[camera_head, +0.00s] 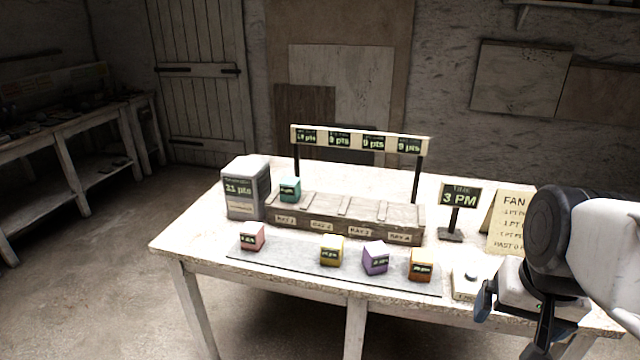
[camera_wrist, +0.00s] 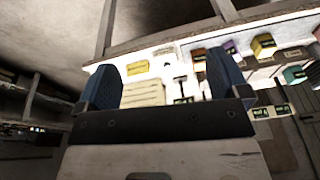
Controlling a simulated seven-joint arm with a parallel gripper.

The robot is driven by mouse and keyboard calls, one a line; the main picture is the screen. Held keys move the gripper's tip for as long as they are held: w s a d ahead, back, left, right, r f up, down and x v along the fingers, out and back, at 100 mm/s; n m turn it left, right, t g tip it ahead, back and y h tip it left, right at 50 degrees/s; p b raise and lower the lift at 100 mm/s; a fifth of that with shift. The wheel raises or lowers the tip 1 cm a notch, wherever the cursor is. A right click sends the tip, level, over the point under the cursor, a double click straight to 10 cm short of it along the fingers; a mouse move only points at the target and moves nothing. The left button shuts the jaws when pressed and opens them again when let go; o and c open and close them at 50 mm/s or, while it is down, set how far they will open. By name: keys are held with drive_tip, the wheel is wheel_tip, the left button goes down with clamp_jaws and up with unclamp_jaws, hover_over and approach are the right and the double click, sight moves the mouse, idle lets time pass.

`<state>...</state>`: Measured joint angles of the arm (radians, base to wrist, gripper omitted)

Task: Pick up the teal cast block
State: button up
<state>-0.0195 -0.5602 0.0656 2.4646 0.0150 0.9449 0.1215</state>
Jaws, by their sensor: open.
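The teal cast block (camera_head: 290,190) is a small cube with a dark label on its front. It sits at the left end of the grey wooden rack (camera_head: 390,213), behind the BAY 1 label. It also shows at the right edge of the wrist view (camera_wrist: 293,75). My gripper (camera_head: 515,322) is at the front right of the table, far to the right of the teal block. In the wrist view its two blue fingers (camera_wrist: 165,72) stand wide apart with nothing held between them.
Pink (camera_head: 252,236), yellow (camera_head: 331,250), purple (camera_head: 375,257) and orange (camera_head: 421,265) blocks stand on a grey strip before the rack. A grey box reading 21 pts (camera_head: 246,190) stands left of the rack. A points board (camera_head: 360,141) rises behind. A 3 PM sign (camera_head: 460,196) stands right.

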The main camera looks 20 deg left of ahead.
drive_tip(key=w+a+r+m+y, duration=0.1)
drive_tip(key=w+a+r+m, duration=0.2)
drive_tip(key=w, duration=0.6)
drive_tip(key=w+a+r+m, duration=0.1)
drive_tip(key=w+a+r, duration=0.1)
drive_tip(key=w+a, duration=0.5)
drive_tip(key=m+g+y, duration=0.3)
drive_tip(key=m, duration=1)
hover_over(291, 180)
drive_tip(key=d, duration=0.3)
drive_tip(key=f, duration=1.6)
drive_tip(key=shift+a, duration=0.2)
drive_tip(key=shift+w+a+f, duration=0.15)
drive_tip(key=shift+a, duration=0.2)
drive_tip(key=shift+x, duration=1.35)
